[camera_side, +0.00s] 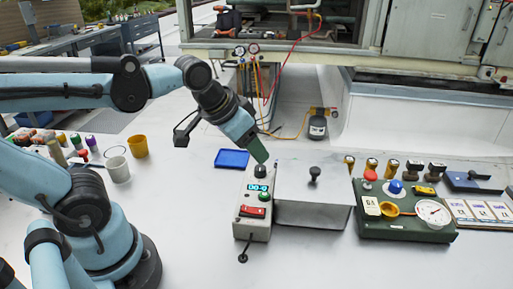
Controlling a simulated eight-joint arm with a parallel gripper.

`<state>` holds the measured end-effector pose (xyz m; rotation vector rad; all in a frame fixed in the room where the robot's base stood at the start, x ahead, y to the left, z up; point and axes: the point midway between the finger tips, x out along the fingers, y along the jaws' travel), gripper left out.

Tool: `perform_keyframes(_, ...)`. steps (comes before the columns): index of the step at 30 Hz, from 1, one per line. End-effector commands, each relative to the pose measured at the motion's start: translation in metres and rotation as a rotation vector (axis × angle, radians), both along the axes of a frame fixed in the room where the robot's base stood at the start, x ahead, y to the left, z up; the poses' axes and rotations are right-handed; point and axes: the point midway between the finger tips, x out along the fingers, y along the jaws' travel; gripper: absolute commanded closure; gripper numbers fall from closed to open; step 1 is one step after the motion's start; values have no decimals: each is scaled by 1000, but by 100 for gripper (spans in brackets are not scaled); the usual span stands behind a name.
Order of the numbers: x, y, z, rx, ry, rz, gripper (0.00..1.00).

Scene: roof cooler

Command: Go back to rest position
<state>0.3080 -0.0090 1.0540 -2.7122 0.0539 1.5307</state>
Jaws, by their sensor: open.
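My arm reaches in from the left, and my gripper (257,150) is tilted downward just above the top of a small grey control box. The control box (252,226) has a lit display (258,188), a green button (264,197), a red switch (252,211) and a dark knob (260,171) at its far end. The fingertips are very close to that knob; I cannot tell whether they touch it. Nothing shows held in the gripper, and the gap between its fingers is hard to see from this side.
A metal box with a black knob (314,175) stands right of the control box. A green gauge panel (405,222) is farther right. A blue tray (232,159), a yellow mug (138,146) and a white cup (118,169) lie left. The front table is clear.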

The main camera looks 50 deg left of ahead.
Motion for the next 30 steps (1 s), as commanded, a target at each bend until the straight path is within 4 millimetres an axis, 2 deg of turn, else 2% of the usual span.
perform_keyframes(3, -13, 6, -17, -5, -50, 30, 47)
perform_keyframes(7, -18, 9, -24, -8, -75, 42, 47)
perform_keyframes(30, -19, 9, -25, -9, -78, 43, 47)
